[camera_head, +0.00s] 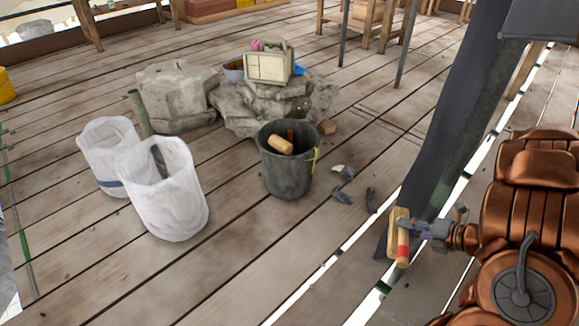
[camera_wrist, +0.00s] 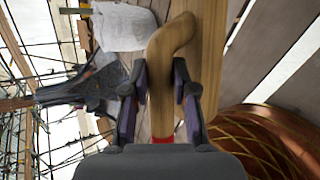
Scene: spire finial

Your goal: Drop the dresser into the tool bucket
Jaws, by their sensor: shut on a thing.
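The dresser (camera_head: 403,236) is a pale wooden tool with a red band near its lower end. My gripper (camera_head: 413,228) is shut on it and holds it at the right of the head view. In the wrist view the dresser's rounded, bent wooden handle (camera_wrist: 168,58) runs between the fingers, with a flat wooden part beside it. The tool bucket (camera_head: 286,175) is dark grey, upright and open-topped on the floor, left of and apart from my gripper. A light wooden block-headed tool (camera_head: 280,145) and other tools stick up in it.
Two white sacks (camera_head: 165,197) stand left of the bucket. Rocks (camera_head: 270,105) lie behind it, with a cream box (camera_head: 268,65) on top. Dark scraps (camera_head: 342,197) lie to its right. Plank gaps open near my gripper. A copper dome structure (camera_head: 525,215) stands at right.

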